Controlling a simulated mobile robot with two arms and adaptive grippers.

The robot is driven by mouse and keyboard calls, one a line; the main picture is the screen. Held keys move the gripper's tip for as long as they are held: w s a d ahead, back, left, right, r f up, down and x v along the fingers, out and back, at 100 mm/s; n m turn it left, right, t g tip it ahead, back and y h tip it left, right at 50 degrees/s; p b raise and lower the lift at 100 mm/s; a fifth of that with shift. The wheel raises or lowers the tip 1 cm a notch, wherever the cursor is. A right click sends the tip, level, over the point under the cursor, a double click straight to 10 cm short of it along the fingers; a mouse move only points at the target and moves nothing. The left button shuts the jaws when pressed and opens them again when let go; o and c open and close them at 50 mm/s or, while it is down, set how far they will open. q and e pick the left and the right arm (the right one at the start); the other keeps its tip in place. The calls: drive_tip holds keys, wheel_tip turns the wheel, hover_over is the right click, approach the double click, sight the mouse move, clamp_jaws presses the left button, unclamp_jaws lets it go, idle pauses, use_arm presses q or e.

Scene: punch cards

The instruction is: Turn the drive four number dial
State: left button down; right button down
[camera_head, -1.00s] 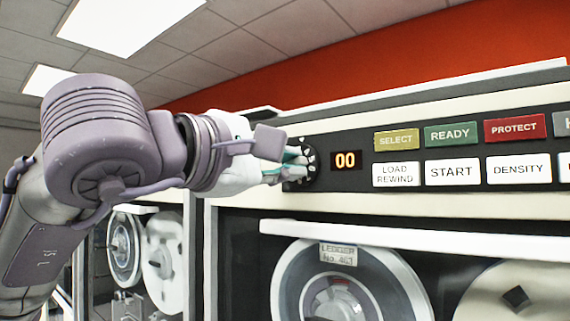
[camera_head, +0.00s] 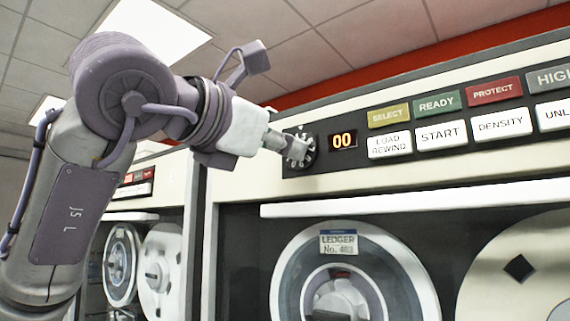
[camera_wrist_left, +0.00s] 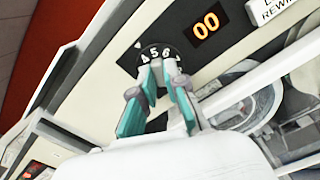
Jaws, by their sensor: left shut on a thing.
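The number dial (camera_head: 309,151) is a round black knob with white marks, set in the dark control panel left of the display. In the left wrist view the dial (camera_wrist_left: 158,53) shows digits including 5 and 6 on its upper edge. The orange display (camera_head: 342,141) reads 00, also in the left wrist view (camera_wrist_left: 206,25). My left gripper (camera_head: 296,148) is shut on the dial; its teal and grey fingers (camera_wrist_left: 160,75) reach to the dial's face and hide its lower part. My right gripper is in neither view.
Right of the display are labelled buttons, including SELECT (camera_head: 388,117), READY (camera_head: 436,103), LOAD REWIND (camera_head: 389,145) and START (camera_head: 440,134). Below the panel a white ledge (camera_head: 420,196) juts out above a tape reel (camera_head: 293,262). Another tape cabinet (camera_head: 181,190) stands to the left.

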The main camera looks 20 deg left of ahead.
use_arm(q)
drive_tip(key=shift+f+n+b, duration=0.1)
drive_tip(key=shift+n+b, duration=1.25)
drive_tip(key=shift+n, duration=1.05)
drive_tip(key=c, duration=1.2)
unclamp_jaws()
drive_tip(key=v, duration=1.2)
drive_tip(key=shift+w, duration=0.1)
